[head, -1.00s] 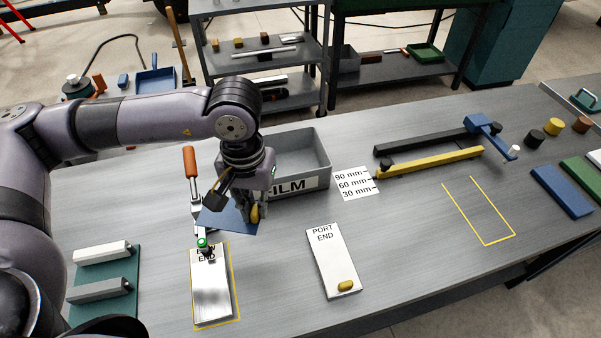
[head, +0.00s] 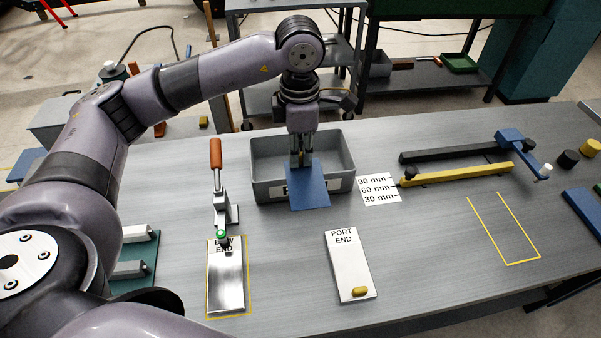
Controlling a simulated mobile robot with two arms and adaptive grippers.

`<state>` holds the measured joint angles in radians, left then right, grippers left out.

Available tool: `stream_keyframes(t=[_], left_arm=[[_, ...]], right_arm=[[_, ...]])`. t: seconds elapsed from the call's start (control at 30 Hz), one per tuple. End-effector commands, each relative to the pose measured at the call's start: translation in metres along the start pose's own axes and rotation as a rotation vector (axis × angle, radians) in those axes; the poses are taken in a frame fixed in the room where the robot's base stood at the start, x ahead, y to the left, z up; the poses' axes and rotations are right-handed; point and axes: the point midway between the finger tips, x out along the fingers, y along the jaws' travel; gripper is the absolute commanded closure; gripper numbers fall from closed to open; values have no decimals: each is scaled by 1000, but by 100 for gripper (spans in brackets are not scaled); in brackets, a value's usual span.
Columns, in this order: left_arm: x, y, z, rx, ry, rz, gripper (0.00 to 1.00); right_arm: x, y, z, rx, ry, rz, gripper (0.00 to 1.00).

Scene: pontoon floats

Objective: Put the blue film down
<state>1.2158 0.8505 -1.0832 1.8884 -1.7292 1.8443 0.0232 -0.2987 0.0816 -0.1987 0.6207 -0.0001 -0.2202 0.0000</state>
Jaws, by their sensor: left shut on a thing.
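My left gripper (head: 301,158) is shut on the blue film (head: 309,192), a thin flat sheet. It holds the film at its back edge, at the front of the grey bin (head: 263,188). The film hangs tilted toward the front and covers most of the bin's label. I cannot tell whether the film touches the bin's front wall. The visible inside of the bin looks empty, though the gripper hides part of it. My right gripper is not in view.
A clamp with an orange handle (head: 216,155) stands left of the bin, behind a metal plate (head: 226,280). Another plate (head: 347,270) bears a yellow piece. A card with millimetre marks (head: 379,189) and a yellow bar (head: 455,175) lie to the right.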

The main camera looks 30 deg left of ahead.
Motion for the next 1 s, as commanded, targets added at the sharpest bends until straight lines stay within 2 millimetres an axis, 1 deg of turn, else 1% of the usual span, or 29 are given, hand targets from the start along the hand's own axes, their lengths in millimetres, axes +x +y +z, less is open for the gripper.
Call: stream_keyframes(t=[0.03, 0.1, 0.7, 0.9, 1.0], left_arm=[[-1, 4, 1, -100, -2, -1, 99], [-4, 10, 1, -247, -1, -2, 99], [-18, 54, -4, -1500, -2, -2, 99], [-21, 66, -8, -1905, -1, -2, 99], [-22, 71, -10, -2078, -2, -2, 99]], right_arm=[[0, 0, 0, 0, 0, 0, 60], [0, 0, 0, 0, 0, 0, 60], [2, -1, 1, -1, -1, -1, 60], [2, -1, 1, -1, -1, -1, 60], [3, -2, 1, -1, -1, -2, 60]])
